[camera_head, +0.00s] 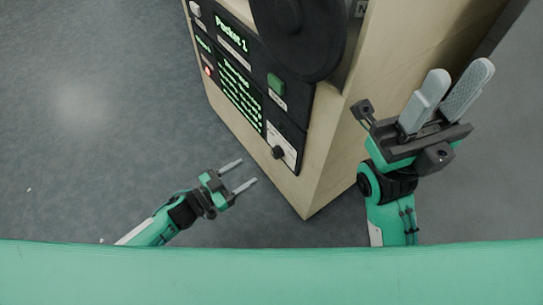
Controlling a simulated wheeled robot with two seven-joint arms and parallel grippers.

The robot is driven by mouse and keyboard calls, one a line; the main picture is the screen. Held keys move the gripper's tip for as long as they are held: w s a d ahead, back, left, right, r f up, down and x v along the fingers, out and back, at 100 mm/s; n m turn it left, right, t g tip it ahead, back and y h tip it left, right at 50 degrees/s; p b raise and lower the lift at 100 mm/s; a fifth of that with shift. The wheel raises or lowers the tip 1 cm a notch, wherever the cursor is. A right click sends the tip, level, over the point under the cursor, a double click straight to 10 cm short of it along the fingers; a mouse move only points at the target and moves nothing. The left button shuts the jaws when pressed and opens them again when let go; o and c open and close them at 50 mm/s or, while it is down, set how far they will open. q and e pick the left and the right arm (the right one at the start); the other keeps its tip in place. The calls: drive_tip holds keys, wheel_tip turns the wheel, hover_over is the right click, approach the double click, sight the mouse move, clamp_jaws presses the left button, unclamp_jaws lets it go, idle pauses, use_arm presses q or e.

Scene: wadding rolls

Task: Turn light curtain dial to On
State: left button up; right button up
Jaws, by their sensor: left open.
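The light curtain dial appears to be the black knob (278,152) on a small white plate (283,143) low on the machine's black front panel. The plate's lettering is too small to read, so I cannot tell the dial's setting. My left gripper (248,173) is open and empty. In the picture it is to the left of and a little below the knob, apart from it. My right gripper (454,92) is raised at the right, beside the machine's side face. Its two grey fingers stand apart with nothing between them.
The pale wooden machine cabinet (338,140) stands in the middle. Its panel has a green button (276,84), a lit red button (208,71), a screen with green text (241,95) and a large black disc (298,35).

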sight(273, 155)
use_arm(q)
drive_tip(key=b+x, duration=0.2)
drive_tip(key=x, duration=0.8)
drive_tip(key=c, duration=1)
